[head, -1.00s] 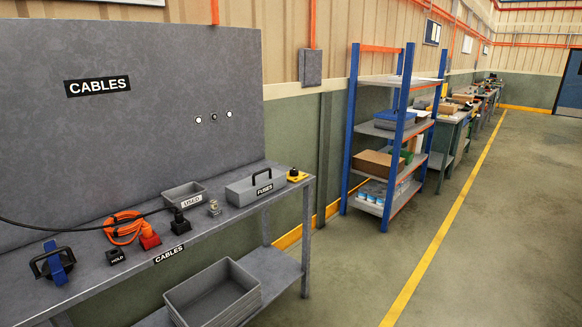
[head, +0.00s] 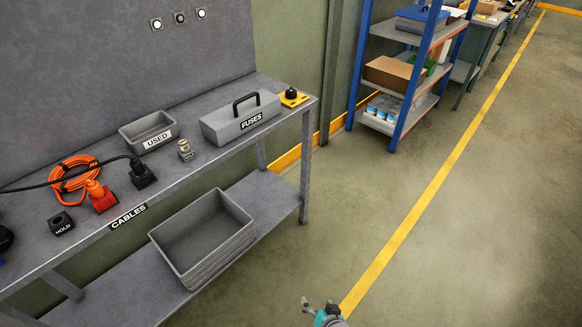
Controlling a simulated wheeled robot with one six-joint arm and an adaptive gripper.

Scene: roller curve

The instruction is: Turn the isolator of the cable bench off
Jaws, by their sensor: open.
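The cable bench (head: 225,158) is a grey table with a CABLES label on its front edge, at the left in the head view. A yellow block with a round black knob (head: 291,95), which looks like the isolator, sits at the bench top's right end. The knob is too small to tell which way it is turned. My gripper (head: 320,307) shows only in part at the bottom edge, grey and teal. It is open, with nothing seen in it, over the floor, well in front of and apart from the yellow block.
A grey FUSES box (head: 238,122) with a black handle stands just left of the yellow block. A USED bin (head: 148,132), an orange cable (head: 72,172) and plugs lie further left. A grey crate (head: 205,240) sits on the lower shelf. The floor to the right is clear.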

